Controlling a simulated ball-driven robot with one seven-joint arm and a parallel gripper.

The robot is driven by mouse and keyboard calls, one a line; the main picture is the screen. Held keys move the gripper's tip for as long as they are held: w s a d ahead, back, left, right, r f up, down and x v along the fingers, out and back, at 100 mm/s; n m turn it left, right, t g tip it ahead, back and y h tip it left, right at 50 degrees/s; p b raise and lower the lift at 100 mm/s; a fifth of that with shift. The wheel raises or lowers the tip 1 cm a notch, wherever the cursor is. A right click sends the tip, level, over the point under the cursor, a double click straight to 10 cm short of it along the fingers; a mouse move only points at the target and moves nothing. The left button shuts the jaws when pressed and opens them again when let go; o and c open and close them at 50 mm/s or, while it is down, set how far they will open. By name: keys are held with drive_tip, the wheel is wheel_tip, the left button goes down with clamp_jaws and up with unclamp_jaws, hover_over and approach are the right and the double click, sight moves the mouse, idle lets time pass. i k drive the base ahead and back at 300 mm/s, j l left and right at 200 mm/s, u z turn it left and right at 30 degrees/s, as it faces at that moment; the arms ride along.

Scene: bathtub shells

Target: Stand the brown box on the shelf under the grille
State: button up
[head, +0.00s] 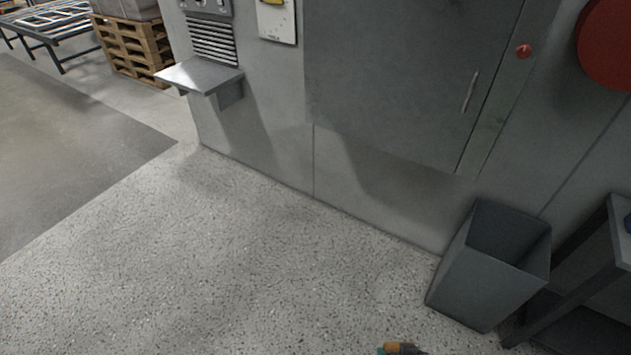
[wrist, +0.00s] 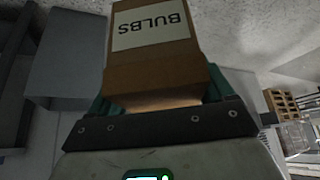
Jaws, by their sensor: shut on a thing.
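The brown box (wrist: 155,68) has a pale label reading "BULBS", upside down in the wrist view. My gripper (wrist: 160,95) is shut on it, with green fingers on either side. In the head view only a sliver of the box (head: 394,347) and a green fingertip show at the bottom edge. The shelf (head: 205,76) is a small bare grey ledge on the wall at the upper left. The grille (head: 214,43) is a slatted panel just above it. The gripper and box are far from the shelf, to its lower right in the head view.
A grey open bin (head: 490,265) stands by the wall at the right, beside a dark table (head: 600,270). A grey cabinet (head: 400,75) with a handle is on the wall. Wooden pallets (head: 135,48) stand at the upper left. The speckled floor before the shelf is clear.

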sight(191, 76)
drive_tip(key=i+j+u, duration=0.1)
drive_tip(key=u, duration=0.4)
drive_tip(key=i+u, duration=0.2)
drive_tip(key=u, duration=0.3)
drive_tip(key=i+l+u, duration=0.1)
drive_tip(key=u, duration=0.4)
drive_tip(key=i+l, duration=0.15)
drive_tip(key=i, duration=0.3)
drive_tip(key=i+l, duration=0.15)
drive_tip(key=i, duration=0.3)
drive_tip(key=i+l, duration=0.15)
drive_tip(key=i, duration=0.35)
drive_tip(key=i+l, duration=0.15)
drive_tip(key=i, duration=2)
drive_tip(key=i+j+z, duration=0.1)
drive_tip(key=i+z, duration=0.2)
drive_tip(key=i, duration=0.25)
drive_tip(key=i+j+z, duration=0.3)
drive_tip(key=i, duration=0.25)
